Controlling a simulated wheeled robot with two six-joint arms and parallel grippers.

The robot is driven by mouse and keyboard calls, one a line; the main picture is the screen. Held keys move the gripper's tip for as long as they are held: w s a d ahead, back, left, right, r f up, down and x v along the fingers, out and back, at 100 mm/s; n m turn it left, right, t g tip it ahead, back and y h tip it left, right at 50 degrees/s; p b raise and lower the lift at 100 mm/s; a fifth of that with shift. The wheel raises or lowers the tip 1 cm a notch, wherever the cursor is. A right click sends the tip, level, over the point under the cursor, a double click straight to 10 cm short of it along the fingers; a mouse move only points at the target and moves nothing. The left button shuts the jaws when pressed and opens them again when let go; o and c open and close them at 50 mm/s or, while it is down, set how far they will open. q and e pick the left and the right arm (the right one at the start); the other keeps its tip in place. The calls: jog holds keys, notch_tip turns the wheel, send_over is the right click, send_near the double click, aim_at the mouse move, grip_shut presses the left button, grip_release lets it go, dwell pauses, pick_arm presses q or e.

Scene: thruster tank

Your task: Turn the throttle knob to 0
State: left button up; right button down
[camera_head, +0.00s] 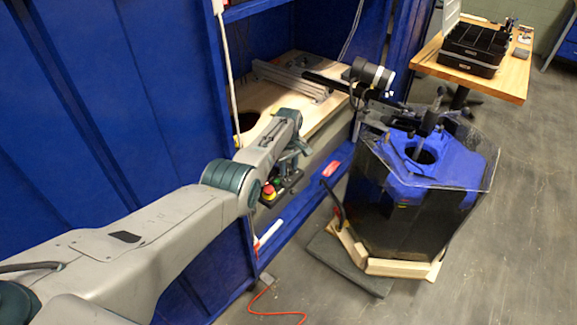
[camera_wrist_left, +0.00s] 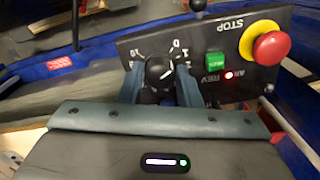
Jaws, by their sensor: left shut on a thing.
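The throttle knob (camera_wrist_left: 158,72) is round and black, on a black control panel (camera_wrist_left: 126,46) with white dial marks. A "0" mark (camera_wrist_left: 177,46) shows above and right of the knob. The white mark on the knob is small and its exact setting is hard to read. My left gripper (camera_wrist_left: 160,84) has a finger on each side of the knob and is shut on it. In the head view my left gripper (camera_head: 297,165) reaches the control panel (camera_head: 282,188), and the knob is hidden there. My right gripper is not in view.
The panel also has a green button (camera_wrist_left: 215,60), a lit red lamp (camera_wrist_left: 229,75) and a red stop button (camera_wrist_left: 271,48). A dark tank (camera_head: 400,230) with a blue top stands to the right. A wooden workbench (camera_head: 520,80) holds a black organizer (camera_head: 475,45).

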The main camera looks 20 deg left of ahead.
aim_at(289, 168)
pick_arm(q)
jog(key=shift+n, duration=1.7)
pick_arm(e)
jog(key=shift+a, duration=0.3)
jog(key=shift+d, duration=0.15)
pick_arm(q)
jog(key=o, duration=1)
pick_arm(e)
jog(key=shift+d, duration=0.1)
pick_arm(q)
jog(key=shift+w+r+p, duration=0.1)
jog(key=shift+r+p, duration=0.2)
jog(key=shift+r, duration=0.3)
notch_tip(289, 168, up, 10)
jog(key=shift+f, duration=0.15)
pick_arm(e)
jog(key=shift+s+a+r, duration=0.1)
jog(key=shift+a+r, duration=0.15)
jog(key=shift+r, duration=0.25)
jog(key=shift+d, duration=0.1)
